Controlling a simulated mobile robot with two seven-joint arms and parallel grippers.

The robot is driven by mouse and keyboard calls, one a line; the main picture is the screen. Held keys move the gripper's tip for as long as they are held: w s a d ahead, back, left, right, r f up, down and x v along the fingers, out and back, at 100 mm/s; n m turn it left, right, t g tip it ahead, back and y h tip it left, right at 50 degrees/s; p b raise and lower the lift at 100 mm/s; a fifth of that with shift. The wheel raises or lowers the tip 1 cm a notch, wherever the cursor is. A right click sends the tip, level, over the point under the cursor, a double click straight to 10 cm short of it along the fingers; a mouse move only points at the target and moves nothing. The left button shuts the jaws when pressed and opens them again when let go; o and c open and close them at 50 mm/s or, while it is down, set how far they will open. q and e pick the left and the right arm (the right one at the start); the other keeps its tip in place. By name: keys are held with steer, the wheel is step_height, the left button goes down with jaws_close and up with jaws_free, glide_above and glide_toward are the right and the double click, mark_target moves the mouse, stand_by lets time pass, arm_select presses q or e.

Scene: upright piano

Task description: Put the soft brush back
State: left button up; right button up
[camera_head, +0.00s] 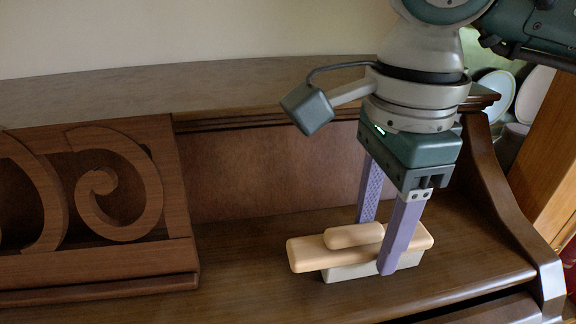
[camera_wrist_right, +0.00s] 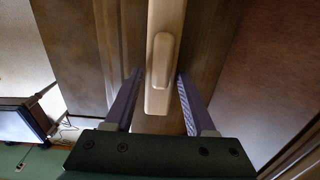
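The soft brush (camera_head: 310,254) has a pale wooden back with a raised grip and a whitish lower part. It rests on the piano's brown wooden shelf (camera_head: 250,285), to the right of the carved music desk. My right gripper (camera_head: 377,245) points down over it, with one purple finger on the near side and one on the far side. In the right wrist view the brush (camera_wrist_right: 162,60) lies between the two fingers, with gaps showing on both sides, so the gripper (camera_wrist_right: 157,95) is open around it. My left gripper is in neither view.
The carved wooden music desk (camera_head: 100,200) stands at the left. The piano's curved side cheek (camera_head: 500,200) rises close to the right of my gripper. White plates (camera_head: 533,95) show beyond it. The shelf between desk and brush is clear.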

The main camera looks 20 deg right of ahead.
mark_target(379, 225)
steer(key=shift+o, duration=1.2)
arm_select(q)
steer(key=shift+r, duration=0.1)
arm_select(e)
steer(key=shift+r, duration=0.1)
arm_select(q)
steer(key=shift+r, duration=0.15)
arm_select(e)
steer(key=shift+r, duration=0.35)
arm_select(q)
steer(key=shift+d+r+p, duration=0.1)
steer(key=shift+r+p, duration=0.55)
steer(key=shift+p, duration=0.2)
arm_select(e)
step_height(379, 225, up, 11)
steer(key=shift+r, duration=0.2)
